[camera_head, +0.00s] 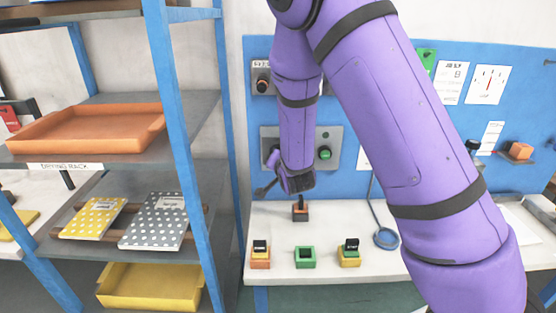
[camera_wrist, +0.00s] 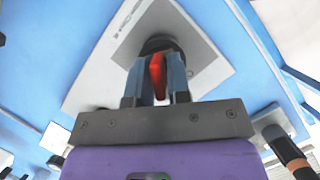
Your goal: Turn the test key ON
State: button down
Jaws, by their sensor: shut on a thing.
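The red test key (camera_wrist: 158,72) stands in a black round base on a light grey panel plate (camera_wrist: 203,62) in the wrist view. My gripper (camera_wrist: 155,86) has its two fingers on either side of the key and is shut on it. Small lettering on the plate is too small to read, so I cannot tell the key's ON position. In the head view my purple arm reaches to the lower grey panel (camera_head: 335,136) on the blue board. It hides most of the key and fingers there.
A green button (camera_head: 325,153) is on the same panel. Another panel with a dark knob (camera_head: 262,82) is above. On the white bench (camera_head: 380,262) stand a green block (camera_head: 305,257) and other small coloured blocks. A blue shelf rack with an orange tray (camera_head: 90,130) is at left.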

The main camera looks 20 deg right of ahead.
jog(key=shift+m+t+y, duration=0.3)
jog(key=shift+m+y, duration=0.1)
jog(key=shift+m, duration=0.3)
jog(key=shift+d+m+t, duration=0.15)
jog(key=shift+m+t, duration=0.25)
jog(key=shift+m, duration=0.5)
jog(key=shift+m+y, duration=0.3)
jog(key=shift+y, duration=0.2)
jog(key=shift+f+m+t, duration=0.1)
jog(key=shift+m+t, duration=0.4)
jog(key=shift+m, duration=0.9)
